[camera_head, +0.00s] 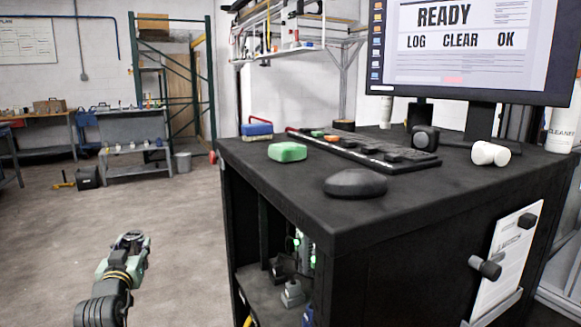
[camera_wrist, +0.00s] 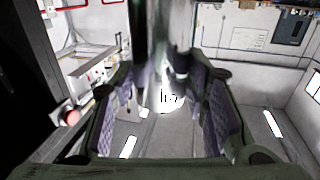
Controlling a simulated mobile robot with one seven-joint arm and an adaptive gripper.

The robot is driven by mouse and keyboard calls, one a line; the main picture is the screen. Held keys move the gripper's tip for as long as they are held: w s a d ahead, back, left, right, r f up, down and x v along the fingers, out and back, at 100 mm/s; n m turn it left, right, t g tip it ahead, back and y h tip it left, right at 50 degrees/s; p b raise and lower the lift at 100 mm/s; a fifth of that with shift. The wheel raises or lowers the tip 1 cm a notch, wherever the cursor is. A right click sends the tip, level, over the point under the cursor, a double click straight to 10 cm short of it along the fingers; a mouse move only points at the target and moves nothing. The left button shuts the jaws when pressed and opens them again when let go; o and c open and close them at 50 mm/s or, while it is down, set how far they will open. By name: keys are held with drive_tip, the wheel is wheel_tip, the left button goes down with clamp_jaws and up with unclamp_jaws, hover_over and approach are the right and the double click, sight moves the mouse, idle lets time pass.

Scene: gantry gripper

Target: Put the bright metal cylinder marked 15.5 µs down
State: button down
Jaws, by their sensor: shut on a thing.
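My gripper (camera_wrist: 168,88) fills the wrist view, with a purple textured pad on each side. It is shut on a bright, shiny thing, which I take to be the metal cylinder (camera_wrist: 167,99). Small dark marks show on its bright face, but they are too small to read surely. Blurred dark and shiny parts in front hide much of it. In the head view my arm is at the lower left, over the floor and left of the black desk (camera_head: 290,208). The held thing cannot be made out clearly there.
The desk top holds a green block (camera_head: 287,151), a dark rounded lump (camera_head: 355,183), a black keyboard-like panel (camera_head: 365,150), a white cylinder-shaped thing (camera_head: 490,153) and a monitor (camera_head: 470,50). Its front corner is bare. Open floor (camera_head: 180,215) lies left of the desk.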

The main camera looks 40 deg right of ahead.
drive_tip(key=s+d+r+m+g+h+b, duration=0.1)
drive_tip(key=s+d+r+m+g+h, duration=0.2)
drive_tip(key=s+d+r, duration=0.5)
drive_tip(key=s+d+r+m+g+h, duration=0.2)
drive_tip(key=s+r, duration=0.1)
drive_tip(key=r, duration=0.9)
drive_tip(key=s+d+r+m+g+h+b, duration=0.1)
drive_tip(key=s+d+r+m+g+h, duration=0.2)
drive_tip(key=s+d+r, duration=0.45)
drive_tip(key=s+d+r+m+g+h, duration=0.1)
drive_tip(key=s+d+r+m+g, duration=0.15)
drive_tip(key=s+r, duration=0.45)
drive_tip(key=s+d+r+m+g+h, duration=0.1)
drive_tip(key=s+r+g, duration=0.15)
drive_tip(key=s, duration=0.75)
drive_tip(key=s+d+f+g+b, duration=0.1)
drive_tip(key=s+f+g+b, duration=0.1)
drive_tip(key=s, duration=1.4)
drive_tip(key=p, duration=0.4)
hover_over(316, 175)
drive_tip(key=f, duration=0.2)
wheel_tip(316, 175, down, 2)
drive_tip(key=shift+f+m+p, duration=0.2)
drive_tip(key=shift+m+p, duration=0.1)
drive_tip(key=shift+m, duration=0.05)
drive_tip(key=shift+f, duration=0.25)
